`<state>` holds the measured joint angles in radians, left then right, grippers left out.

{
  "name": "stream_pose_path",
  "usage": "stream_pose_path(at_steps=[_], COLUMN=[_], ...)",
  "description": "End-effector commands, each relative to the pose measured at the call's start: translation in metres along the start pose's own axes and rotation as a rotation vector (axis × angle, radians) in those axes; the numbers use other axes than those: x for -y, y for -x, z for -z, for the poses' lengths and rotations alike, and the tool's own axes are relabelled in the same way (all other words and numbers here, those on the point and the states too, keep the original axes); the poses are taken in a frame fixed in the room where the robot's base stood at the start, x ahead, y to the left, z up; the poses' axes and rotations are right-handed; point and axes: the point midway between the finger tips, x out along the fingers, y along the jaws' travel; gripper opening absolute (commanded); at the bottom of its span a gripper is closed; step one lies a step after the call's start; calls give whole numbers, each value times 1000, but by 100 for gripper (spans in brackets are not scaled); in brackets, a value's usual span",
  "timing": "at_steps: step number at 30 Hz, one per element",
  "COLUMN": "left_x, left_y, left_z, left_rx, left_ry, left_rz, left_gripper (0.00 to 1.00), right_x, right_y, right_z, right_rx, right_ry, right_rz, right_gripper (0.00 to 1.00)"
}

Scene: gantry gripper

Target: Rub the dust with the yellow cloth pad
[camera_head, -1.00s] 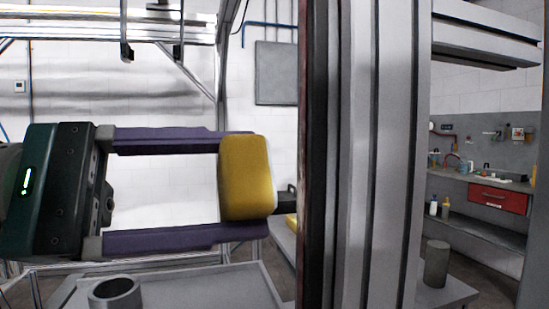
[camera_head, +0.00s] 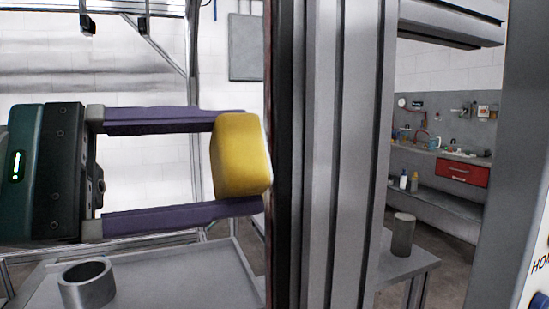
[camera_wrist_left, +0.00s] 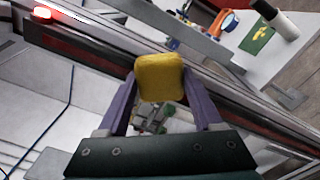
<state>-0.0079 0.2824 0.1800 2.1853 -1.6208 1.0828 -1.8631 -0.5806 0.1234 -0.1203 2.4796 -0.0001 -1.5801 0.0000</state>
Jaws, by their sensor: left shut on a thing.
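My left gripper (camera_head: 228,160) comes in from the left of the head view with its two purple fingers shut on the yellow cloth pad (camera_head: 241,155). The pad is a rounded yellow block, held upright in the air at the fingertips. In the head view it is just left of a dark vertical post edge. The left wrist view also shows the pad (camera_wrist_left: 159,78) between the fingers. I cannot make out any dust in these frames. My right gripper is not in view.
A tall grey metal post (camera_head: 345,150) stands right of the pad. A tray table (camera_head: 205,275) with a grey metal ring (camera_head: 87,284) is below the gripper. A grey cylinder (camera_head: 403,235) stands on a table at right. A workbench with a red drawer (camera_head: 463,172) is behind.

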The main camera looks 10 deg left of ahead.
Motion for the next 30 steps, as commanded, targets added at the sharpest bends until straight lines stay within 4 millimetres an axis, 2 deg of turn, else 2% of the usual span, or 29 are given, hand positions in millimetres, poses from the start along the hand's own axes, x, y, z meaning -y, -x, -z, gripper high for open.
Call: stream_pose_path(at_steps=[30], left_x=[0], left_y=[-19], left_z=[1], left_rx=[1], left_ry=[-1], left_rz=[-2], left_gripper=[14], right_x=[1], right_y=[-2], right_z=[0], right_rx=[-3], right_ry=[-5], right_rz=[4], right_gripper=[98])
